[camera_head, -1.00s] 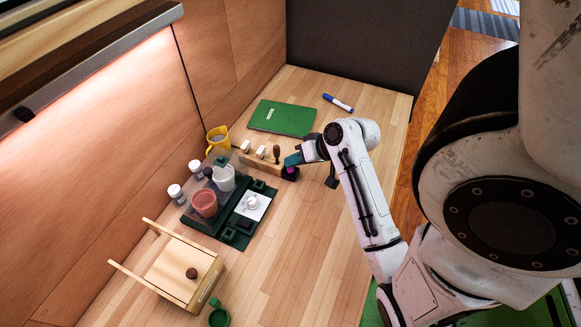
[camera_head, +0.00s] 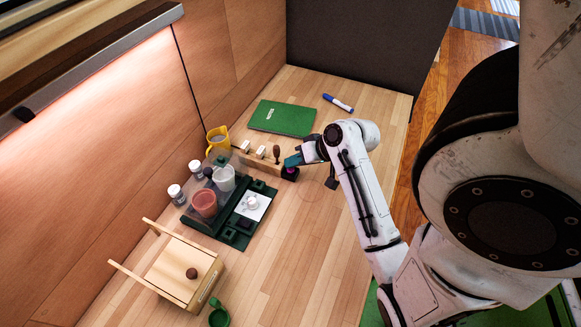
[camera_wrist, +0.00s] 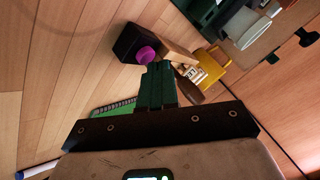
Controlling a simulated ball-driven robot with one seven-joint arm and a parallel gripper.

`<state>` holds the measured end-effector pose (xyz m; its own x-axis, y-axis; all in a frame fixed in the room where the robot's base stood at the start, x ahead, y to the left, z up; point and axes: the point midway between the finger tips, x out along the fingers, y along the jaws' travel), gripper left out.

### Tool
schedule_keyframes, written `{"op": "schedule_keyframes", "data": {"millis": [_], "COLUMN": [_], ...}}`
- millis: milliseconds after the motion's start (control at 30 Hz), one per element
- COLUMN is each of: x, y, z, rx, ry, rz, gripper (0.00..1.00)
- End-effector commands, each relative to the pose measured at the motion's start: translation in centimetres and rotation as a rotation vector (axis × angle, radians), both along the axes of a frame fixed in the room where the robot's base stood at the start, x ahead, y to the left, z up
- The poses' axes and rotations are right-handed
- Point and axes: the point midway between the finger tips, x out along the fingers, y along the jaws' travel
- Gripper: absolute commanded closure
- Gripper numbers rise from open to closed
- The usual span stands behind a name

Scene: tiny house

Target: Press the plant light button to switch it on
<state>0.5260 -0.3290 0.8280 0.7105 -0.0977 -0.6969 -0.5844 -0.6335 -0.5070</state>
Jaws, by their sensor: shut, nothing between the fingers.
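A small black box (camera_head: 289,174) with a magenta button on top sits on the wooden worktop, at the end of a wooden block. In the wrist view the magenta button (camera_wrist: 146,54) shows clearly on the dark box (camera_wrist: 129,40). My gripper (camera_head: 293,160) is directly by the button, its teal fingers shut and empty. In the wrist view the fingertips of my gripper (camera_wrist: 159,68) lie right beside the button; I cannot tell whether they touch it. In the head view the fingers partly cover the button.
The wooden block (camera_head: 262,164) carries stamp-like tools. Nearby are a yellow mug (camera_head: 219,140), a dark green tray (camera_head: 230,236) with cups, a green book (camera_head: 283,118), a blue marker (camera_head: 338,103) and a wooden box (camera_head: 180,273). The worktop right of the tray is clear.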

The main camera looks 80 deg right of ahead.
Motion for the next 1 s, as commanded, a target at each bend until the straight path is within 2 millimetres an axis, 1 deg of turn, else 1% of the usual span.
{"op": "schedule_keyframes", "data": {"millis": [133, 467, 833, 1000], "x": [0.0, 0.0, 0.0, 0.0], "y": [0.0, 0.0, 0.0, 0.0], "z": [-0.5, -0.6, 0.5, 0.4], "rx": [0.002, 0.001, 0.001, 0.001], "ry": [0.001, 0.001, 0.001, 0.001], "rz": [0.000, 0.001, 0.000, 0.001], "gripper": [1.00, 1.00, 1.00, 1.00]}}
